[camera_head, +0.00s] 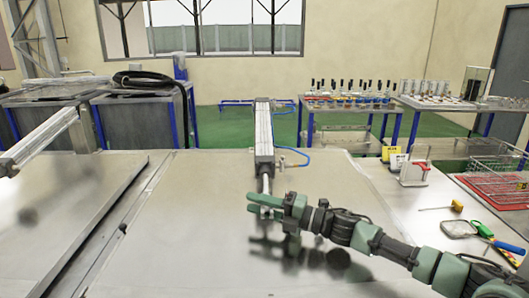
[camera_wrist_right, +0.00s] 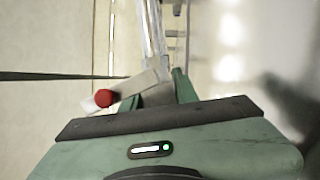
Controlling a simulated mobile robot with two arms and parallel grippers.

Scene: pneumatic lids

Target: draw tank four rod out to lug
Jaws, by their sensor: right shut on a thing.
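A pneumatic cylinder (camera_head: 263,130) stands upright in the picture over the wide metal lid (camera_head: 190,200), its short bright rod (camera_head: 265,184) pointing down toward me. My right gripper (camera_head: 262,202) reaches in from the right and is shut at the rod's lower end. In the right wrist view my gripper (camera_wrist_right: 155,92) has its green fingers on either side of a pale metal end piece (camera_wrist_right: 150,83), with a red round part (camera_wrist_right: 104,97) beside it. The fingers partly hide the rod end. I cannot make out the lug. My left gripper is not in view.
Another cylinder (camera_head: 42,138) lies over the neighbouring lid (camera_head: 65,195) at left. Dark tanks (camera_head: 145,122) stand behind. At right, a bench holds a red tray (camera_head: 497,194), a yellow-handled tool (camera_head: 456,206) and a magnifier-like tool (camera_head: 459,229). The lid's middle is clear.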

